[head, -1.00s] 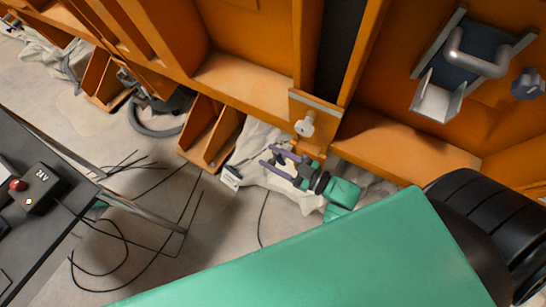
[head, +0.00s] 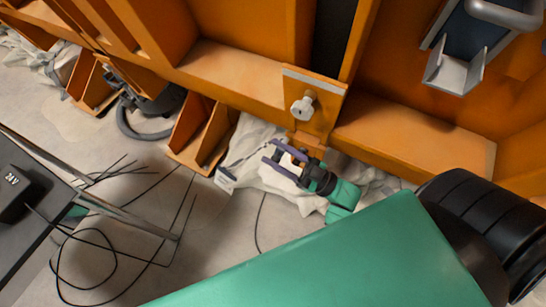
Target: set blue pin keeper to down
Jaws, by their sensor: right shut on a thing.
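A blue backplate (head: 474,32) with a grey bent handle (head: 508,14) and a pale metal bracket (head: 455,74) is on the orange wall at upper right; it may be the blue pin keeper, and its top is cut off. My right gripper (head: 274,155) has purple fingers and is low at the centre, well left of and below the bracket. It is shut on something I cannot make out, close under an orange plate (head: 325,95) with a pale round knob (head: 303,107). My left gripper is out of view.
Pale crumpled sacks (head: 258,140) lie on the floor behind the right gripper. Orange ribs (head: 205,130) stick out left of it. A dark bench (head: 35,215) with a 24V box (head: 22,193) stands at left. Loose black cables (head: 110,245) lie on the floor between.

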